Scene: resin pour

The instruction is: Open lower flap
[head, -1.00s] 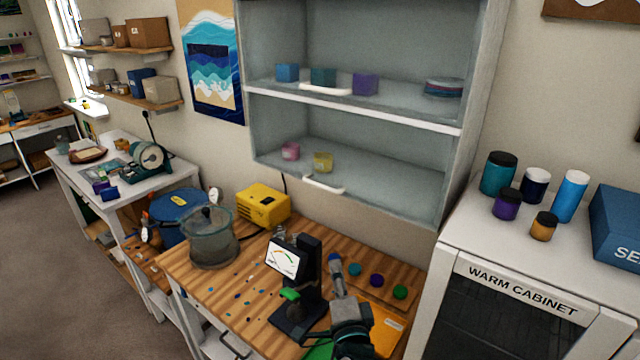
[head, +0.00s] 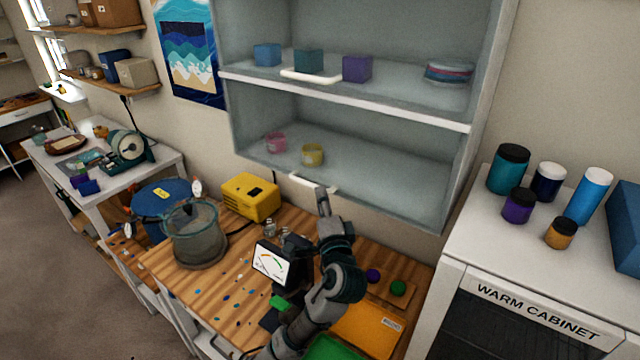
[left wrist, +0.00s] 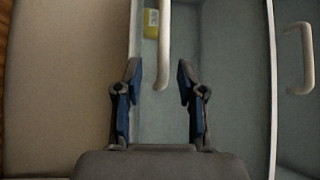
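The wall cabinet (head: 228,130) has two compartments, one above the other. The lower flap (head: 385,180) looks clear and closed, with a white bar handle (head: 300,181) at its bottom edge. My left gripper (head: 322,194) is right at this handle, seen from behind in the head view. In the left wrist view, the open gripper (left wrist: 160,72) has its two fingers on either side of the lower handle (left wrist: 163,40), with gaps showing on both sides. The upper flap's handle (head: 310,76) also shows in the wrist view (left wrist: 309,60). My right gripper is out of view.
A pink jar (head: 276,142) and a yellow jar (head: 312,155) stand in the lower compartment. Below are a meter (head: 272,263), a pot (head: 195,238) and a yellow box (head: 250,196) on the wooden bench. Several bottles stand on the warm cabinet (head: 470,240) at right.

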